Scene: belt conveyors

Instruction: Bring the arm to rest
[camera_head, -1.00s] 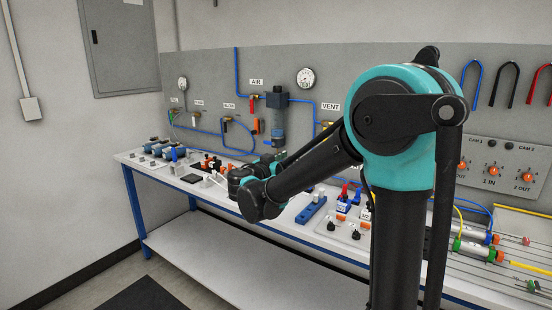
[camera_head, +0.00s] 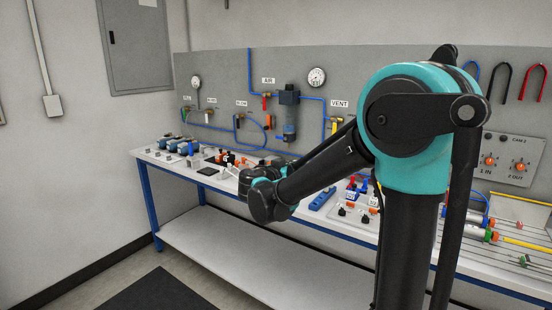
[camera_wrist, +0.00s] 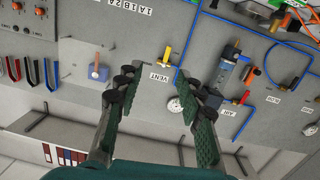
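My gripper (camera_wrist: 156,84) shows in the wrist view with its two dark fingers spread apart and nothing between them. The panel behind it appears turned around, with the VENT label and a yellow-handled valve (camera_wrist: 165,57) near the gap between the fingertips. In the head view my teal and black arm (camera_head: 330,165) is bent, with its forearm reaching down and left over the workbench (camera_head: 225,245). The fingers cannot be made out in the head view.
The grey panel (camera_head: 222,72) behind the bench carries blue tubing, valves, a filter unit (camera_head: 289,115) and a gauge (camera_head: 316,77). Several small fittings and a blue block (camera_head: 322,198) lie on the bench top. The floor left of the bench has free room around a dark mat (camera_head: 165,290).

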